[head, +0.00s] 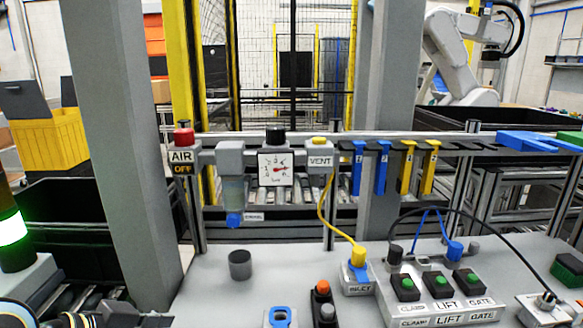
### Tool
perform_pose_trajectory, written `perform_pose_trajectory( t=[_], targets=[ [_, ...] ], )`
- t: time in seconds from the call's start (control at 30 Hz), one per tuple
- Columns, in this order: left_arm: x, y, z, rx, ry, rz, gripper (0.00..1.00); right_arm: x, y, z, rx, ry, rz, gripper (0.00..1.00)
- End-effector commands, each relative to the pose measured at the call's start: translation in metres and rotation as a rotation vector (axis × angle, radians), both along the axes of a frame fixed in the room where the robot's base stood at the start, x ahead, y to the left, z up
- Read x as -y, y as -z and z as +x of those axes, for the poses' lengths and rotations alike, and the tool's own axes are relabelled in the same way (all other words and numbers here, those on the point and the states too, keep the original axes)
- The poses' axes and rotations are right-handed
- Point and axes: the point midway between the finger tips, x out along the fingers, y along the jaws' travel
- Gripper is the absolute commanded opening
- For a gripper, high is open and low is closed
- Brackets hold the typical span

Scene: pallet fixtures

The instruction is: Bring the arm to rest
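A part of my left arm shows at the bottom left corner. What looks like my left gripper (118,316) is at its end, cut off by the bottom edge. Its fingertips are out of the picture, so I cannot tell whether it is open or shut, or whether it holds anything. My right arm and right gripper are not in view.
A grey bench (215,285) fills the lower middle, with a grey cup (240,265), an inlet block (357,278) and a control panel (440,290) with green buttons. A gauge (275,169) and hanging blue and yellow tags stand behind. A green-lit lamp (12,230) is at left.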

Motion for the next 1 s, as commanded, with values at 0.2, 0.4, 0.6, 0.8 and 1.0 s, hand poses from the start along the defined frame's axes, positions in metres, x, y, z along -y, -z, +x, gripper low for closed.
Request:
perform_pose_trajectory(
  t=[0.2,0.4,0.6,0.8,1.0],
  targets=[
    [-0.033,0.013,-0.060,-0.166,-0.134,0.113,0.77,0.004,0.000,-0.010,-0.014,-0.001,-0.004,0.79],
    [-0.066,0.012,-0.111,-0.290,-0.296,0.213,0.77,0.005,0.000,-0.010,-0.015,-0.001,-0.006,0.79],
    [-0.098,0.001,-0.158,-0.380,-0.476,0.301,0.77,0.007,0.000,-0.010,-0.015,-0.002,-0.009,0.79],
    [-0.114,0.031,-0.169,-0.423,-0.560,0.338,0.77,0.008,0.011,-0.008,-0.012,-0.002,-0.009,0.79],
    [-0.118,0.094,-0.161,-0.443,-0.561,0.340,0.77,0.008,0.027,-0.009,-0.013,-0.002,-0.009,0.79]
  ],
)
